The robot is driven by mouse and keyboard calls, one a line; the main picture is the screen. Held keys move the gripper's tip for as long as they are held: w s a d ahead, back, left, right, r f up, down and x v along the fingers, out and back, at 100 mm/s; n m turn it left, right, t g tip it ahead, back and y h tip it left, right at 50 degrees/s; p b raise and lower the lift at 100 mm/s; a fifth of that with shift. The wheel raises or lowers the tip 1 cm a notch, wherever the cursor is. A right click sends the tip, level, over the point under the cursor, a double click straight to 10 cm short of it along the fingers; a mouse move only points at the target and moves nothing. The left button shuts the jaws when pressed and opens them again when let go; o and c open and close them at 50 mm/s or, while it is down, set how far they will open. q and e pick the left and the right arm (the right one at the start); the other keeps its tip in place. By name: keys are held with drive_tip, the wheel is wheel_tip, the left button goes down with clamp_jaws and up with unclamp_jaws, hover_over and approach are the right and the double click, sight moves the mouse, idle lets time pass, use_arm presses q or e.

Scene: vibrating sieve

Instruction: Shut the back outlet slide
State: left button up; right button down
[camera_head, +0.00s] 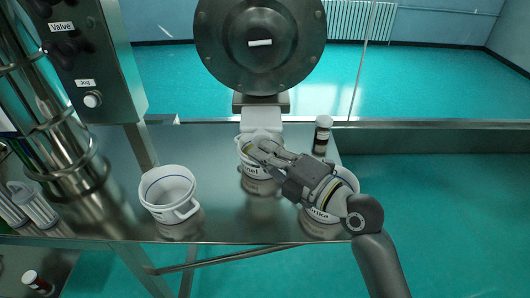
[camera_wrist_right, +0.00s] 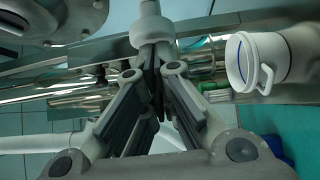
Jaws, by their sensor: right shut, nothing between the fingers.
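The sieve's round dark metal body (camera_head: 260,45) shows at the top of the head view. A light grey outlet piece (camera_head: 262,114) sits below it, above a white pot (camera_head: 244,160). My right gripper (camera_head: 256,149) reaches in from the lower right, over this pot and just in front of the outlet piece. It is shut and empty; its fingers (camera_wrist_right: 156,68) meet in the wrist view. A pale rounded part (camera_wrist_right: 151,28) lies right at the fingertips there; I cannot tell whether they touch. The slide itself is not clearly made out. My left gripper is not in view.
A white handled pot (camera_head: 168,190) stands on the metal table (camera_head: 225,215) to the left. Another white pot (camera_head: 347,178) is partly behind my right arm. A control box (camera_head: 88,65) stands at the left.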

sight(265, 135)
drive_tip(key=w+b, duration=0.4)
drive_tip(key=w, duration=0.1)
drive_tip(key=shift+w+f+b, duration=0.2)
drive_tip(key=shift+f+b, duration=0.05)
drive_tip(key=shift+b, duration=0.05)
drive_tip(key=shift+w+r+b, duration=0.2)
drive_tip(key=shift+w+b, duration=0.1)
drive_tip(key=shift+w, duration=0.15)
drive_tip(key=shift+d+r, duration=0.1)
drive_tip(key=shift+r, duration=0.1)
drive_tip(key=shift+s, duration=0.1)
